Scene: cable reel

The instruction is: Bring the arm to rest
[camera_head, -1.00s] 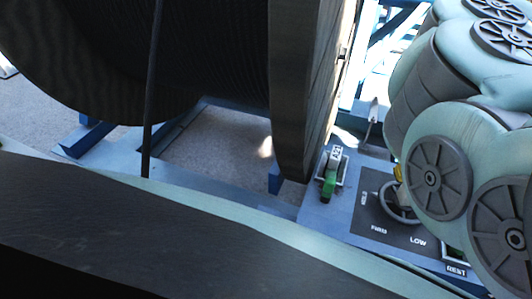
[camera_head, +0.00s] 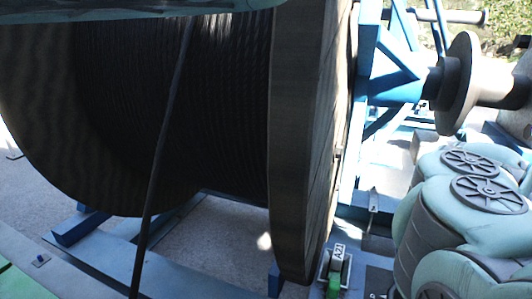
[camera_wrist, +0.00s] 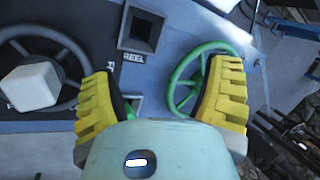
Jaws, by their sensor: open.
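My gripper (camera_wrist: 163,103) shows in the wrist view with its two yellow, ribbed fingers spread wide apart and nothing between them. Beyond the fingers is a blue-grey panel (camera_wrist: 75,35) with a square socket marked REEL (camera_wrist: 140,30). A green handwheel (camera_wrist: 192,75) lies partly behind the right finger. A dark handwheel (camera_wrist: 62,45) with a white block (camera_wrist: 32,86) on it is at the left. In the head view my arm's pale green links are folded at the lower right, and the gripper itself is not visible there.
The big cable reel (camera_head: 225,110) with its wooden flange (camera_head: 300,130) fills the middle of the head view. A dark cable (camera_head: 160,160) hangs from it. A blue frame (camera_head: 385,70) and a shaft with a disc (camera_head: 458,85) stand at the right. A green-handled part tagged A21 (camera_head: 334,284) is low.

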